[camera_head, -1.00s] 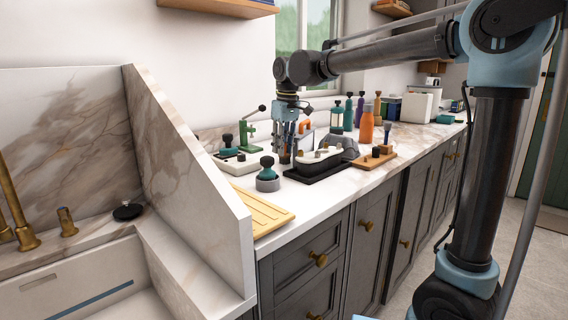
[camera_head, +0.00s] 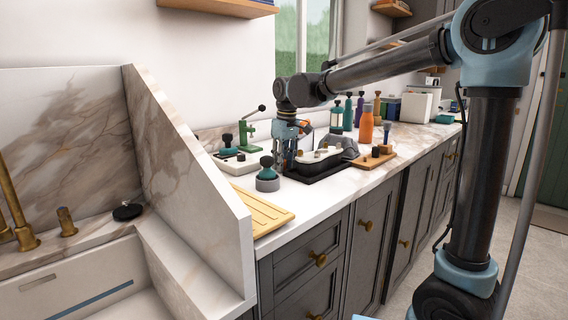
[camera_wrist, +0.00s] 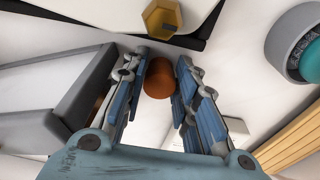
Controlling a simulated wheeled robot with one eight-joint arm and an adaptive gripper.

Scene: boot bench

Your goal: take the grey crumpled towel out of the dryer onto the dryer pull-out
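No grey crumpled towel, dryer or dryer pull-out can be made out in either view. My gripper (camera_head: 287,158) points down over the marble counter, beside a black tray with a white-and-black item. In the wrist view, my gripper (camera_wrist: 162,65) has its two blue-grey fingers apart. A round orange-brown end (camera_wrist: 158,79) shows between them, with a narrow gap on the right. I cannot tell whether it touches the left finger.
A teal-knobbed grey pot (camera_head: 267,178) stands left of the gripper, with a yellow ribbed board (camera_head: 262,212) in front. An orange bottle (camera_head: 366,126) and a wooden block (camera_head: 374,160) stand to the right. A marble partition (camera_head: 190,175) rises on the left.

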